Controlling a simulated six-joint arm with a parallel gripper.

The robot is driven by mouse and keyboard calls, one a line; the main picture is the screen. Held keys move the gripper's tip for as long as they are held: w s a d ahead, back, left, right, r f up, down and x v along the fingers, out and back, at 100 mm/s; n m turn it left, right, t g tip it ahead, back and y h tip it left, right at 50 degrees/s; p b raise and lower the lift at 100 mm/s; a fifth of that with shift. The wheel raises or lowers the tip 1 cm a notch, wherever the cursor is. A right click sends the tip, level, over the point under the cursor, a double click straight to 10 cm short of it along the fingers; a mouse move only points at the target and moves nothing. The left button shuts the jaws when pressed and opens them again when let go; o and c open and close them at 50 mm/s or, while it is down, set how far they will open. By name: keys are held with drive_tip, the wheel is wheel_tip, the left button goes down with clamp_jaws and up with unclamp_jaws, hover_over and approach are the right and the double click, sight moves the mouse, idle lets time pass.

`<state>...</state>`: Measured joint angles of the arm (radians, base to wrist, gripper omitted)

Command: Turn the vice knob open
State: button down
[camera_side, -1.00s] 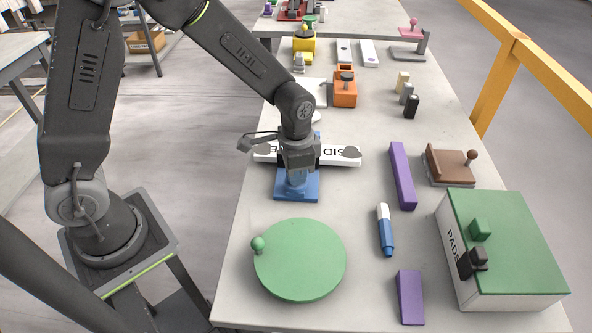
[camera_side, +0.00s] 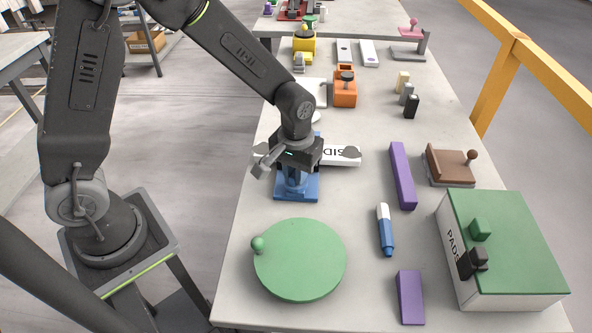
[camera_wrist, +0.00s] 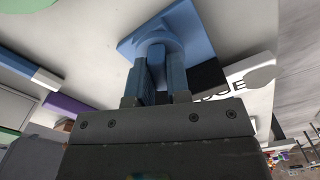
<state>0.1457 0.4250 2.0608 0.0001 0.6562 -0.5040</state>
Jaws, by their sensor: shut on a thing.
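A blue fixture stands on a square blue base plate (camera_side: 297,192) near the slab's left side, under my gripper (camera_side: 298,172). I take it to be the vice with the knob. In the wrist view the blue base (camera_wrist: 194,32) lies beyond the fingers, with a round raised blue part at its middle. My gripper (camera_wrist: 158,62) points down and is shut on that blue knob, one finger on each side. The fingers and gripper body hide most of the knob, so its exact shape and angle cannot be told.
A white lettered bar (camera_side: 342,155) lies just behind the blue base. A green disc (camera_side: 300,262) with a small ball handle is in front. A blue-and-white marker (camera_side: 385,230), purple blocks (camera_side: 402,176) and a green-topped box (camera_side: 510,240) stand to the right. An orange block (camera_side: 345,93) is farther back.

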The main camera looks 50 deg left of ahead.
drive_tip(key=shift+n, duration=1.5)
drive_tip(key=c, duration=1.1)
unclamp_jaws()
wheel_tip(320, 180, up, 14)
drive_tip(key=shift+f, duration=0.1)
drive_tip(key=s+a+r+m+t, duration=0.1)
drive_tip(key=s+r+m+t, duration=0.1)
drive_tip(key=s, duration=0.3)
drive_tip(key=s+a+r+m+t, duration=0.1)
drive_tip(key=s+a+r+m, duration=0.1)
drive_tip(key=s, duration=0.3)
drive_tip(key=s+a+r+m+t, duration=0.2)
drive_tip(key=s+m, duration=0.1)
drive_tip(key=s, duration=0.3)
drive_tip(key=shift+a+r+t, duration=0.15)
drive_tip(key=shift+a+t, duration=0.1)
drive_tip(key=shift+t, duration=0.05)
